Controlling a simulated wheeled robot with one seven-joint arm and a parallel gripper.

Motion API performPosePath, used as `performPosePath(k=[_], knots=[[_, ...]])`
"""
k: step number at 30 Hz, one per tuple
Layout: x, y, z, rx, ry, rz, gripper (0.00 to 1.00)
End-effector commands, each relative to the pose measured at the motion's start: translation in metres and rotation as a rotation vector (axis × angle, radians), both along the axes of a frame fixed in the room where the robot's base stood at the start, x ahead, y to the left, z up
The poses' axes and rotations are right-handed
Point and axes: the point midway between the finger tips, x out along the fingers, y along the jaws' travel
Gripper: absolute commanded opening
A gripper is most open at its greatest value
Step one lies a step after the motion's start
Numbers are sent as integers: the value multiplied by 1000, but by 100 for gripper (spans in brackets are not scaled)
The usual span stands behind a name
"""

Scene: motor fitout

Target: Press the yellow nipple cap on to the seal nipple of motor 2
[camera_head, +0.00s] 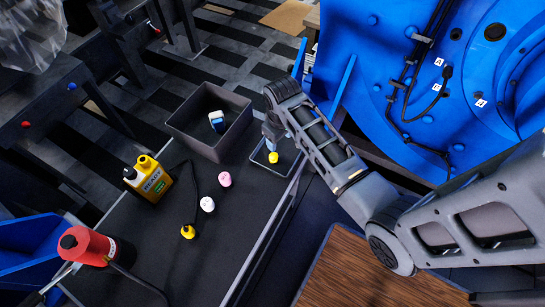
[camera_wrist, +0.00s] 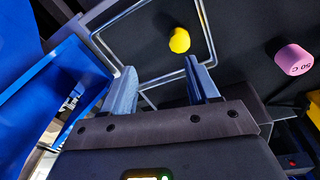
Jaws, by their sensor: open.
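The yellow nipple cap (camera_head: 273,157) sits inside a shallow, pale-rimmed tray (camera_head: 268,169) at the far right of the dark bench. It also shows in the wrist view (camera_wrist: 180,40), beyond my fingertips. My gripper (camera_head: 273,132) is open and empty, pointing down over the tray; in the wrist view its two fingers (camera_wrist: 160,74) stand apart, with the cap ahead of the right one and not between them. Large blue motor housings (camera_head: 400,120) stand at the right, with small white number labels I cannot read. I cannot make out the seal nipple.
A grey bin (camera_head: 190,140) holds a blue-white item. A yellow bottle (camera_head: 153,180) and red canister (camera_head: 85,246) stand left.

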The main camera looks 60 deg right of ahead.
Motion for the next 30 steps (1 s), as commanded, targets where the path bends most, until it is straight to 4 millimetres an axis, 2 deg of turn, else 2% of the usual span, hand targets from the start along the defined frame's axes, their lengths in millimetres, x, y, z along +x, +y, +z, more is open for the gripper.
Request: performPosePath(k=[1,3,8,17,24,30], knots=[[8,6,2,35,18,-9,60],[13,13,3,71,43,-16,60],[17,19,-1,108,70,-22,60],[14,21,-30,108,71,-21,60],[11,23,-64,107,69,-23,60],[11,23,-74,107,67,-22,60]])
